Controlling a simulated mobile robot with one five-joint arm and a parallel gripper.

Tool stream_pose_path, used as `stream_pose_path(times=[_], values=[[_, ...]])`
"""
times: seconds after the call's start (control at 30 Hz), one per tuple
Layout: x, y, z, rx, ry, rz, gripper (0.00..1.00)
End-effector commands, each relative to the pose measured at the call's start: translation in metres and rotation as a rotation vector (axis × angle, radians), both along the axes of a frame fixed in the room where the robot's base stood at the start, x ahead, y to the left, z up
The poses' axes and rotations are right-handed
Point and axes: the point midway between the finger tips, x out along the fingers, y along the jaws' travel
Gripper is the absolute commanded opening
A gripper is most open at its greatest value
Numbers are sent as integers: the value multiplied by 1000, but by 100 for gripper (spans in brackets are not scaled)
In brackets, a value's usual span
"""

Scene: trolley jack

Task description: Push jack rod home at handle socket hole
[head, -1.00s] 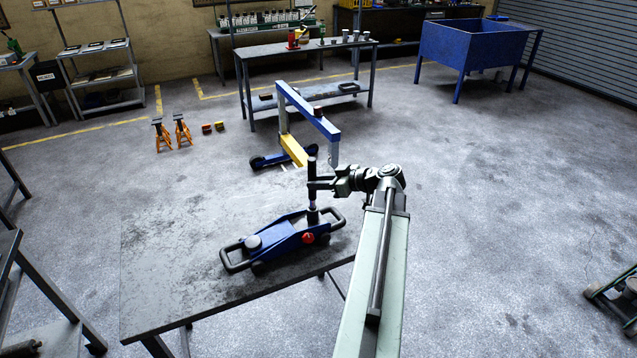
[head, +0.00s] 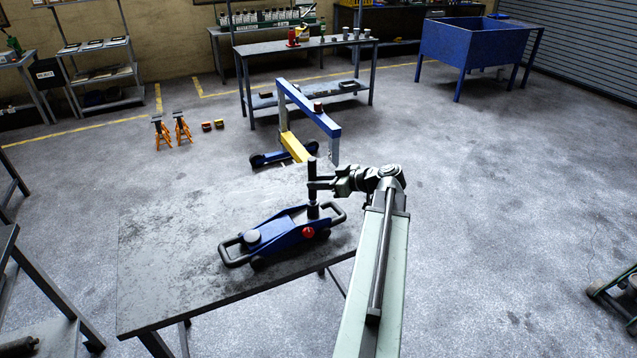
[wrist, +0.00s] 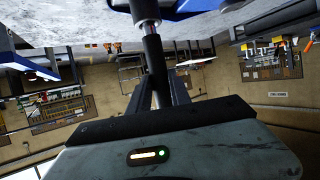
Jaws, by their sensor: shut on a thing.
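The blue trolley jack (head: 284,232) sits on the grey table, its round saddle to the left and a red knob (head: 308,232) on its side. The black jack rod (head: 312,178) stands upright over the dark handle socket (head: 313,210) at the jack's right end. My gripper (head: 314,186) is shut on the rod from the right. In the wrist view the rod (wrist: 155,65) runs between my fingers (wrist: 160,95) toward the socket (wrist: 145,10) at the top, with a short shiny band between them. The socket hole itself is hidden.
The table top (head: 170,250) is clear to the left of the jack. A blue and yellow engine crane (head: 308,108) stands on the floor just behind the table. Orange axle stands (head: 172,131) are farther back left.

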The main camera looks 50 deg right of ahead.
Motion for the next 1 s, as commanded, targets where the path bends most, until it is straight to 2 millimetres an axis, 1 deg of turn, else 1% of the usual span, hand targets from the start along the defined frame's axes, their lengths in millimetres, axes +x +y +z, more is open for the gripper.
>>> stream_pose_path(times=[0.67, 0.7, 0.77, 0.8, 1.0], values=[[0, 0, -18, 0, -1, 0, 0], [0, 0, -17, 0, -1, 0, 30], [0, 0, -17, 0, -1, 0, 46], [0, 0, -17, 0, -1, 0, 50], [0, 0, -17, 0, 0, 0, 50]])
